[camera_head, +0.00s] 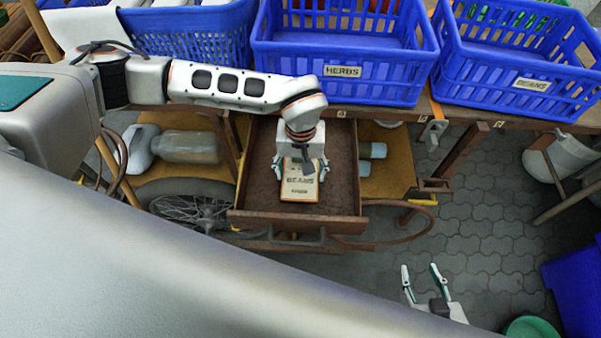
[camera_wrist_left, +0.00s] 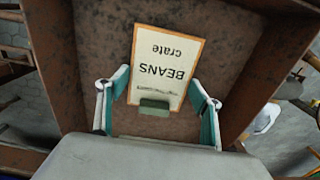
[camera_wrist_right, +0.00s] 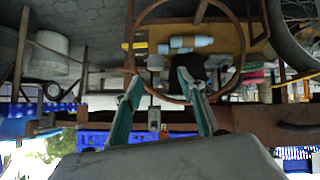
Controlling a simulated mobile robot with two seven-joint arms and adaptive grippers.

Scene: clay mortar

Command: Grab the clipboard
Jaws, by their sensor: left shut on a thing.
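The clipboard (camera_head: 301,187) carries a sheet lettered BEANS and lies in the open brown drawer (camera_head: 343,180). In the left wrist view the clipboard (camera_wrist_left: 163,65) shows its tan edge and a green clip at its near end. My left gripper (camera_head: 298,178) reaches down into the drawer and is shut on the clipboard, with its fingers on either side near the clip end (camera_wrist_left: 158,105). My right gripper (camera_head: 421,278) is empty and open, low and to the right of the drawer; its spread fingers also show in the right wrist view (camera_wrist_right: 160,95).
Blue crates stand on the bench above the drawer: a HERBS crate (camera_head: 343,90) and a BEANS crate (camera_head: 531,95). The drawer walls surround my left gripper. A hose (camera_head: 400,236) curves right of the drawer.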

